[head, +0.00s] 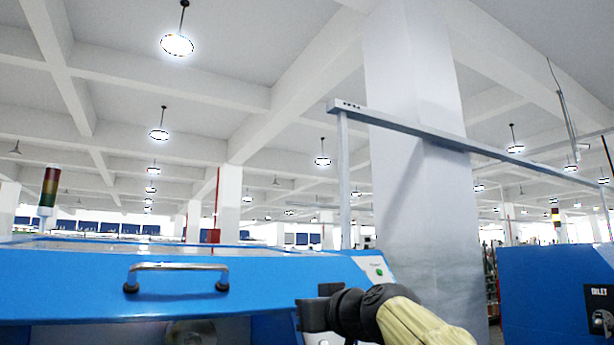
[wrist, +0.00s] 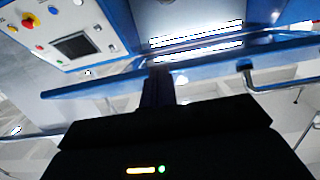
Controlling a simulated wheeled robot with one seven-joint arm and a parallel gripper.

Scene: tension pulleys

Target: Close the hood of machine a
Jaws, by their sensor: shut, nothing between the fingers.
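The blue hood (head: 70,285) of a machine spans the lower left of the head view, with a chrome bar handle (head: 178,267) on its front face. Below its lower edge a grey interior and part of a round roll (head: 190,333) show, so the hood stands raised. My gripper (head: 308,314) is at the hood's lower right corner, to the right of and below the handle. In the wrist view its fingers (wrist: 158,82) are together and empty, close to the hood's blue edge (wrist: 95,87). The handle (wrist: 275,85) shows at the right there. I cannot tell whether the fingers touch the hood.
A control panel (wrist: 70,40) with buttons and a screen shows in the wrist view. Another blue machine (head: 545,290) stands at the right in the head view. A white column (head: 415,130) and a grey overhead rail (head: 440,134) rise behind. A signal light (head: 49,188) stands at left.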

